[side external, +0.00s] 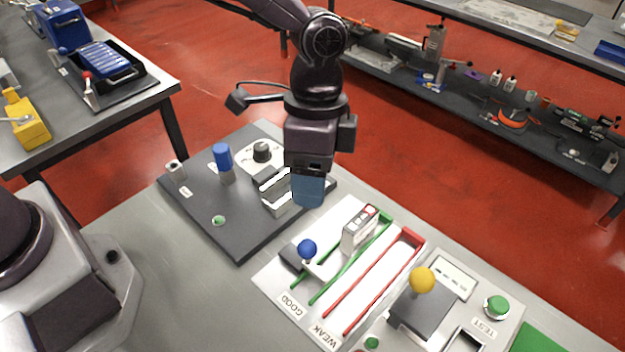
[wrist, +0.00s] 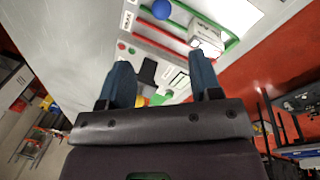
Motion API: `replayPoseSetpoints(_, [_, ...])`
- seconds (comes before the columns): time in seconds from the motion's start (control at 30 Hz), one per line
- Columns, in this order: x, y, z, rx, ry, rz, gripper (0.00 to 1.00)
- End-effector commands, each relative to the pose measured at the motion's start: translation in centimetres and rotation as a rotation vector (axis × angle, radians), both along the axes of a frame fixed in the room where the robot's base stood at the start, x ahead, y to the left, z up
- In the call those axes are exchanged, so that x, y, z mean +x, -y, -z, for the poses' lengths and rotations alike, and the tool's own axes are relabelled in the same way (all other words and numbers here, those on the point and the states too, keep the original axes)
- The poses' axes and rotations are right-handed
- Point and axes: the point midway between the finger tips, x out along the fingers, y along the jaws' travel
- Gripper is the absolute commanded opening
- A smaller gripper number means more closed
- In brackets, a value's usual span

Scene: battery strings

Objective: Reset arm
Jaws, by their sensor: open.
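My gripper (side external: 308,192) hangs over the workbench beside the dark board (side external: 207,213), pointing down, with blue fingers. In the wrist view its two fingers (wrist: 162,80) are spread apart with nothing between them. A grey-white battery block (side external: 358,234) stands upright by the green lane marked GOOD, to the lower right of my gripper and apart from it. It also shows in the wrist view (wrist: 207,40). A blue ball knob (side external: 307,249) stands beside that lane and shows in the wrist view (wrist: 161,9).
The dark board carries a blue-capped post (side external: 223,157), a black dial (side external: 262,150) and a silver bracket (side external: 277,191) close to my gripper. A red lane (side external: 372,285) marked WEAK, a yellow ball lever (side external: 422,281) and a green button (side external: 497,305) lie toward the right.

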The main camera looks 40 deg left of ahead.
Motion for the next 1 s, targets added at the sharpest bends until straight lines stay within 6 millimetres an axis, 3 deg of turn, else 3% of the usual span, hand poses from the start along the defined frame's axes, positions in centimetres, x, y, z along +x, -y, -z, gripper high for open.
replayPoseSetpoints(0.27, [0.0,0.0,0.1,0.008,-0.005,-0.042,0.58])
replayPoseSetpoints(0.37, [-1.6,-1.5,0.6,0.056,-0.038,-0.124,0.58])
replayPoseSetpoints(0.67, [-4.5,-9.3,-5.7,0.122,0.092,-0.436,0.58])
replayPoseSetpoints(0.8, [-6.9,-13.4,-9.1,0.115,0.185,-0.61,0.58])
replayPoseSetpoints(1.0, [-11.0,-18.2,-12.6,0.058,0.324,-0.835,0.58])
